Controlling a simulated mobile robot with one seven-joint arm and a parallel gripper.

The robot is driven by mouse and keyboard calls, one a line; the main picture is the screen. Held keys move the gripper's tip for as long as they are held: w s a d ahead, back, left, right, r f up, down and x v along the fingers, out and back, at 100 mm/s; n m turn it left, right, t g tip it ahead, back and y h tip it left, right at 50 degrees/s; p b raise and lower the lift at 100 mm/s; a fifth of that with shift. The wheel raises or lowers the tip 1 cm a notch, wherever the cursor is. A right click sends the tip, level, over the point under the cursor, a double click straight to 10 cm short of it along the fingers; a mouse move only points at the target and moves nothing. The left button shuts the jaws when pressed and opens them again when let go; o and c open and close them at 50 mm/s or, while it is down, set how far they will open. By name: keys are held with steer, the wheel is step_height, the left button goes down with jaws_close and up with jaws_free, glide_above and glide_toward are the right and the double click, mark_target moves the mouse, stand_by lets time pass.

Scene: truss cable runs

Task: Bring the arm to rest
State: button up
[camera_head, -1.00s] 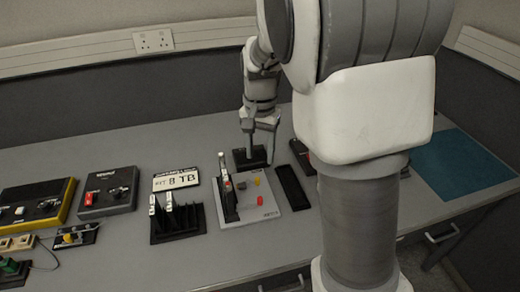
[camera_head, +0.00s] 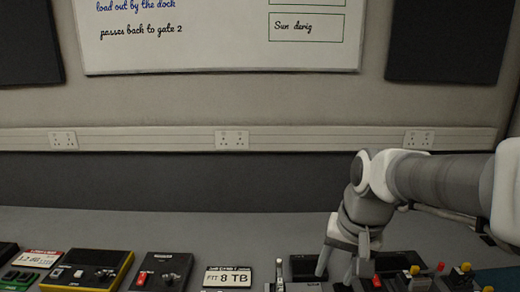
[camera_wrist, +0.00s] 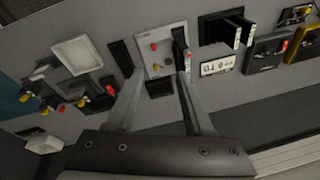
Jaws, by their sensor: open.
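My gripper (camera_head: 342,276) hangs over the bench, pointing down, at the lower right of the head view. In the wrist view my gripper (camera_wrist: 161,78) has its two fingers spread apart with nothing held between them. A small black block (camera_wrist: 160,88) shows between the fingers in the wrist view, below the grey board (camera_wrist: 150,42) with red and yellow pegs. I cannot tell how far the fingertips are above the bench. My arm reaches in from the right edge of the head view.
A white square tray (camera_wrist: 77,54) and coloured connectors lie left in the wrist view. The bench behind is clear, up to the wall.

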steer(key=s+r+n+t+h, duration=0.1)
steer(key=s+r+n+t, duration=0.2)
steer(key=s, duration=0.7)
steer(key=shift+s+r+n+p, duration=0.15)
steer(key=shift+s+n+p, duration=0.2)
steer(key=shift+n+p, duration=0.05)
steer(key=shift+w, duration=0.1)
stand_by(0.5)
